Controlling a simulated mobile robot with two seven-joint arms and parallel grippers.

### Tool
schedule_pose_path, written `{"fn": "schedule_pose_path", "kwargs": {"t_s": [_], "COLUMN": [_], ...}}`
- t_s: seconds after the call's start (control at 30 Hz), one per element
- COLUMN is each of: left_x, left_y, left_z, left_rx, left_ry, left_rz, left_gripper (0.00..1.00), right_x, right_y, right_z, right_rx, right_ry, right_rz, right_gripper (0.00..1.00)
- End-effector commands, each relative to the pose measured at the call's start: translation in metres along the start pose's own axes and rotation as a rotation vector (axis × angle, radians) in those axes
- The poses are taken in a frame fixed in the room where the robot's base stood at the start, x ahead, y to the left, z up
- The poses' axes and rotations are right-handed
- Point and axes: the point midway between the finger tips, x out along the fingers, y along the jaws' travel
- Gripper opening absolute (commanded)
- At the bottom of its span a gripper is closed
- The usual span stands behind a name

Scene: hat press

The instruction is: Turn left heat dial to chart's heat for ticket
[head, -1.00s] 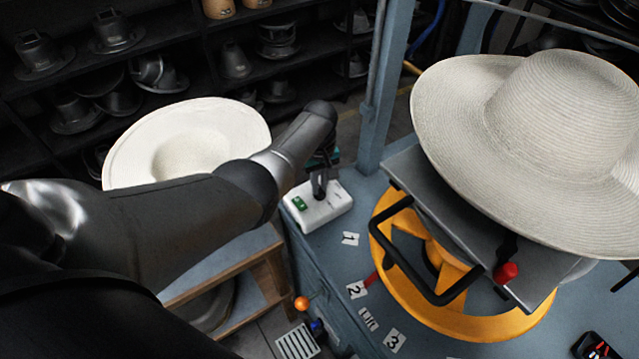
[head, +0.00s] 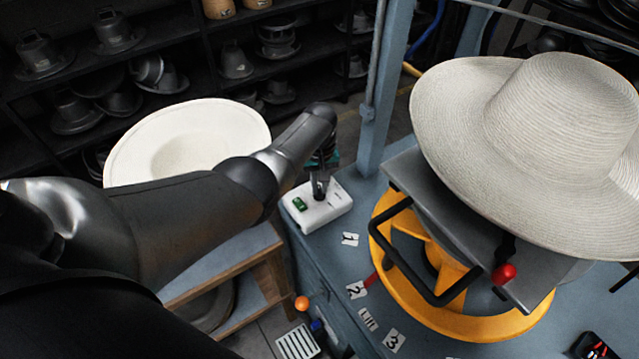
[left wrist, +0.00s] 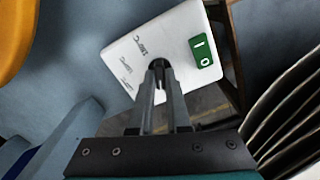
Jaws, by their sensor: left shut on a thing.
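The white heat control box (head: 318,207) sits on the blue-grey bench near its left edge, with a green switch (head: 299,203) on its top. It also shows in the left wrist view (left wrist: 128,50), with the green switch (left wrist: 201,50) and small printed marks too blurred to read. My left gripper (head: 320,190) comes down onto the box and is shut on the dark dial (left wrist: 158,66), which is mostly hidden between the fingers. The ticket and chart are not clearly recognisable. My right gripper is not in view.
A large pale straw hat (head: 560,140) sits over the grey plate and yellow ring (head: 385,225) to the right. Number labels (head: 356,290) lie along the bench. A white hat (head: 185,140) stands at left. A blue post (head: 385,90) rises behind the box.

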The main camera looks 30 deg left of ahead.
Motion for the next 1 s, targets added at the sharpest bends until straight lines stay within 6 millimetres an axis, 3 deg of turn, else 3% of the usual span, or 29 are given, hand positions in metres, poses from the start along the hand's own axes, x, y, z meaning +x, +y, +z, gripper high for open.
{"fn": "schedule_pose_path", "kwargs": {"t_s": [1.0], "left_x": [0.0001], "left_y": [-0.0003], "left_z": [-0.0003], "left_rx": [0.96], "left_ry": [0.001], "left_rz": [0.0], "left_gripper": [0.0], "right_x": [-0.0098], "right_y": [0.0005], "right_z": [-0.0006], "right_rx": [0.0], "right_ry": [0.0], "right_rz": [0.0], "right_gripper": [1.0]}}
